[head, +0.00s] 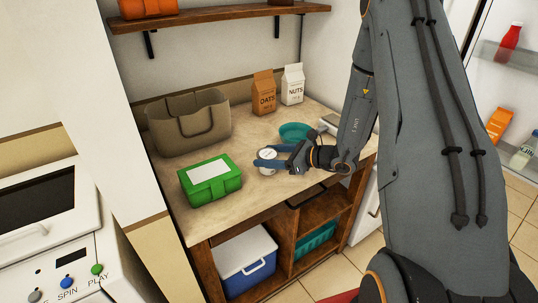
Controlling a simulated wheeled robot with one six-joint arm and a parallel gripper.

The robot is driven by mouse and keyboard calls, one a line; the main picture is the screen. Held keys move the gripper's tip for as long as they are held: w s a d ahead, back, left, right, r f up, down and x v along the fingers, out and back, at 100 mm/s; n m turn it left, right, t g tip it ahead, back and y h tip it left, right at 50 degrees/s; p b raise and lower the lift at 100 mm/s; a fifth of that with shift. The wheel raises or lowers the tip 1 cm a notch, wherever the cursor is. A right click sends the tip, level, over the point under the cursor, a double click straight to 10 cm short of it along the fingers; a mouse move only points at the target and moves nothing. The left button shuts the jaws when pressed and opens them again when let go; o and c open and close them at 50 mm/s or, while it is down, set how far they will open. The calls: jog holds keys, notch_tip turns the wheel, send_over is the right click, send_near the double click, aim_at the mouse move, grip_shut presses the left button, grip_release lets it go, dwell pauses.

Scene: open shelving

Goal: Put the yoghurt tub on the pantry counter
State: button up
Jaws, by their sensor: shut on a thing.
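The yoghurt tub (267,170) is small and white. It is at the front part of the pantry counter (225,216), between the blue fingers of my gripper (268,158). My gripper reaches in from the right and is shut on the tub. The fingers hide part of the tub's side. The tub looks upright and at or very near the counter top; I cannot tell whether its base touches.
A green box (222,188) stands left of the tub, and a beige basket (162,130) is behind it. An oats carton (263,97), a nuts carton (292,88) and a teal bowl (297,128) are farther back. A shelf (220,15) hangs above.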

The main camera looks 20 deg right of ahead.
jog(key=shift+f, duration=0.15)
jog(key=o, duration=1.1)
jog(key=shift+o, duration=0.2)
